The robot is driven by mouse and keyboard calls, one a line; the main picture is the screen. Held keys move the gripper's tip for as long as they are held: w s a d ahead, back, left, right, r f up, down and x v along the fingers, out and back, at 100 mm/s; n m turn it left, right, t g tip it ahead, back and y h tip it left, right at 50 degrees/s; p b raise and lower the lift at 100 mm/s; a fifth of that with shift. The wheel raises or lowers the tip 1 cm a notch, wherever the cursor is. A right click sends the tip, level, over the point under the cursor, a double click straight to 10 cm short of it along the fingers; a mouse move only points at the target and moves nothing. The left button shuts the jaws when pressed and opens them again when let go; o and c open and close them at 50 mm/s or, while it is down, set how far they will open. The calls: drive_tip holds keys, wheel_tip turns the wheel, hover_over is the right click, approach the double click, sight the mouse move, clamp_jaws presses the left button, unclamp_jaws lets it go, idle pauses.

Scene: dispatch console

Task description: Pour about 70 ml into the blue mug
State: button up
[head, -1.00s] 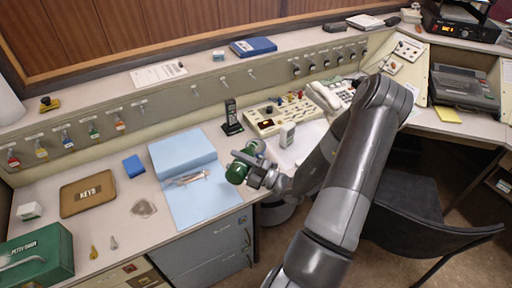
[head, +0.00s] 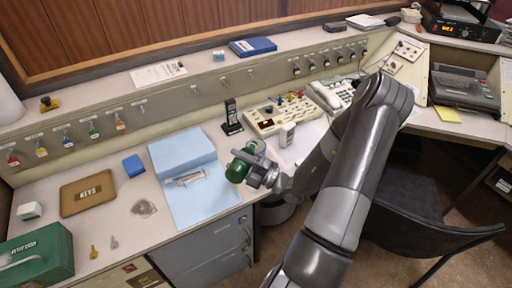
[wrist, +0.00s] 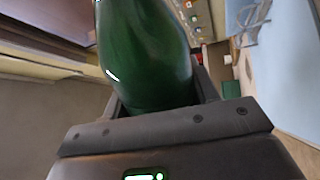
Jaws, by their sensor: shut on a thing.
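My gripper (head: 262,170) is shut on a green bottle (head: 237,171), held above the desk at the right edge of the light blue sheet. The bottle is tilted in the head view. In the wrist view the dark green glass body (wrist: 145,60) sits between the jaws; its mouth and any liquid inside cannot be made out. I cannot pick out a blue mug for certain in either view; my gripper and the bottle cover part of the desk. A small blue block-like thing (head: 133,166) stands left of the light blue folder.
The light blue sheet (head: 205,207) carries a clear instrument (head: 190,178). A black handset (head: 231,115) stands behind it, with a cream switch panel (head: 270,118) and a small white container (head: 287,134) to the right. A brown KEYS tray (head: 88,193) and a green box (head: 38,256) lie left.

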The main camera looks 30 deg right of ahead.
drive_tip(key=shift+a+f+n, duration=0.1)
drive_tip(key=shift+f+n, duration=0.65)
drive_tip(key=shift+n, duration=0.05)
drive_tip(key=n, duration=0.1)
drive_tip(key=n+g+y, duration=0.1)
drive_tip(key=shift+s+f+n, duration=0.1)
drive_tip(key=shift+f+n, duration=0.15)
drive_tip(key=shift+n, duration=0.05)
drive_tip(key=shift+s+a+f+n+g+y, duration=0.2)
drive_tip(key=shift+f+n, duration=0.2)
drive_tip(key=shift+n, duration=0.2)
drive_tip(key=shift+s+a+f+n+g+y, duration=0.15)
drive_tip(key=shift+f+n, duration=0.25)
drive_tip(key=shift+n, duration=0.2)
drive_tip(key=shift+w+d+r+n, duration=0.1)
drive_tip(key=shift+w+n, duration=0.05)
drive_tip(key=shift+n, duration=0.45)
drive_tip(key=shift+g, duration=0.25)
